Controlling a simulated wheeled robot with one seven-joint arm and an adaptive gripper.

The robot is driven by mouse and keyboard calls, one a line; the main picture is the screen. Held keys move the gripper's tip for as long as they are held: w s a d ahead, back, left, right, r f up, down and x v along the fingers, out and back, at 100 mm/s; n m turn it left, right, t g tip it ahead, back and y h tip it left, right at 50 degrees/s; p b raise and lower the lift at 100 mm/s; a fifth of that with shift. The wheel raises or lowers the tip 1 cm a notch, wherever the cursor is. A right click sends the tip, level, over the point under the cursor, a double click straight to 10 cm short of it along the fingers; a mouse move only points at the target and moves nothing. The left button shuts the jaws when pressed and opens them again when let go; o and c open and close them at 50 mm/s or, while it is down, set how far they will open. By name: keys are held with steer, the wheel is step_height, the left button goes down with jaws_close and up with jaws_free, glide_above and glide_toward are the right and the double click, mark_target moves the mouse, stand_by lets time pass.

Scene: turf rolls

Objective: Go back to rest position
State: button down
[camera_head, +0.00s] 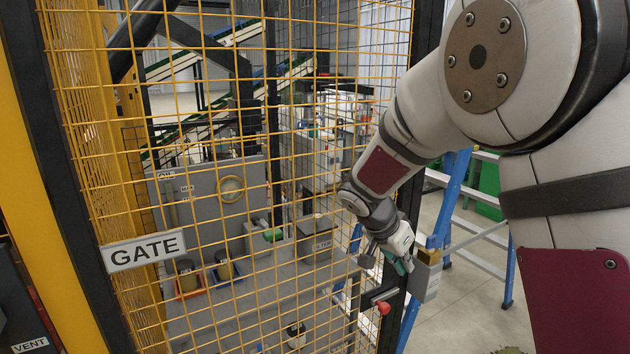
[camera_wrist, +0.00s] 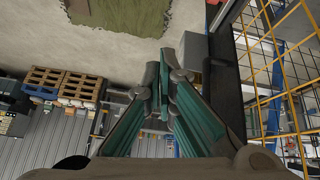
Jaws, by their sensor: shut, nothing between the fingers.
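My gripper (camera_head: 401,259) is at the end of my arm, close to the right-hand post of the yellow mesh gate (camera_head: 200,215). In the wrist view my gripper (camera_wrist: 160,65) has its green-padded fingers together, with nothing held between them. A grey box (camera_head: 427,275) is on the gate post just right of my gripper. It also shows in the wrist view as a grey block (camera_wrist: 193,52) to the right of the fingertips. Whether the fingers touch it I cannot tell.
A red knob (camera_head: 384,308) is on the gate edge below my gripper. A "GATE" sign (camera_head: 144,250) hangs on the mesh. A blue-legged frame (camera_head: 452,200) stands behind on the right. A green turf piece (camera_wrist: 122,25) lies on the floor, with wooden pallets (camera_wrist: 62,84) to the left.

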steer(key=s+r+n+t+y, duration=0.1)
steer(key=s+r+n+y, duration=0.2)
steer(key=s, duration=1.2)
steer(key=s+r+n+t+y, duration=0.1)
steer(key=s+r+n, duration=0.6)
steer(key=s, duration=0.9)
step_height(320, 180, up, 4)
steer(key=shift+a+f+y, duration=0.2)
steer(key=shift+a+y, duration=0.15)
steer(key=shift+y, duration=0.55)
